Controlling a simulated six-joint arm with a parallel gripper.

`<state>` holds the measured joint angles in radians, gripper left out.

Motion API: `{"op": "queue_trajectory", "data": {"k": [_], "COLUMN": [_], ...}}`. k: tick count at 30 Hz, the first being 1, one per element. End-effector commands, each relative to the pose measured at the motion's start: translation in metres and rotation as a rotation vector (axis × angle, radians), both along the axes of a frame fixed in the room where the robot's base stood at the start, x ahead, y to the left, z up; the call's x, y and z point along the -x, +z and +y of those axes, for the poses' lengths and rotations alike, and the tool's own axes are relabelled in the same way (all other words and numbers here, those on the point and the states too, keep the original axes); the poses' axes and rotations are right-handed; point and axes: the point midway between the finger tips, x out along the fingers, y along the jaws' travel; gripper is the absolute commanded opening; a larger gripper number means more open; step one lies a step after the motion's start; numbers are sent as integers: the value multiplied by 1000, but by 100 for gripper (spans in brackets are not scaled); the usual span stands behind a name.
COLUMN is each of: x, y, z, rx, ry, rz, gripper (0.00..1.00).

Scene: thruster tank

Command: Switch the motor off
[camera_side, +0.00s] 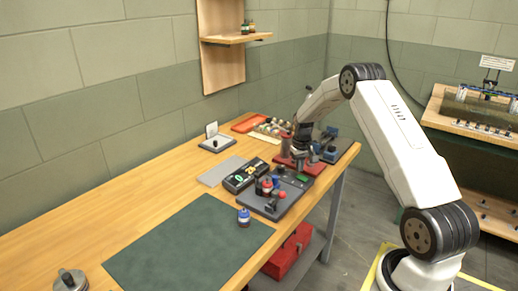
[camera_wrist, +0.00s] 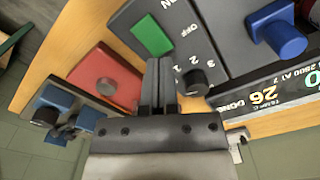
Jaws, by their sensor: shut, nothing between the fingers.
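In the wrist view a green rocker switch (camera_wrist: 152,36) sits on a dark grey panel (camera_wrist: 205,38), between printed ON and OFF marks. A black dial knob (camera_wrist: 195,82) with numbers beside it is on the same panel. My gripper (camera_wrist: 160,64) is shut and empty, its fingertips just below the green switch in the picture; I cannot tell whether they touch the panel. In the side view my gripper (camera_side: 299,160) points down near the back end of the dark panel (camera_side: 272,205), beside the green switch (camera_side: 302,178).
A blue knob (camera_wrist: 285,38) and a black box with a lit display (camera_wrist: 265,97) are at the right of the wrist view.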

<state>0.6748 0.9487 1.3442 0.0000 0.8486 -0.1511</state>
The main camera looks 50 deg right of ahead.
Motion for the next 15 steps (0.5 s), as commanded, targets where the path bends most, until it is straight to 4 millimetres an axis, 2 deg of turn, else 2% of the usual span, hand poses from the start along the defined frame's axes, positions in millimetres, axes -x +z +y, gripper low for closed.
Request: {"op": "queue_trajectory", "data": {"k": [15], "x": [0], "y": [-5], "z": [0], "rx": [0], "ry": [0], "rz": [0], "gripper": [0]}}
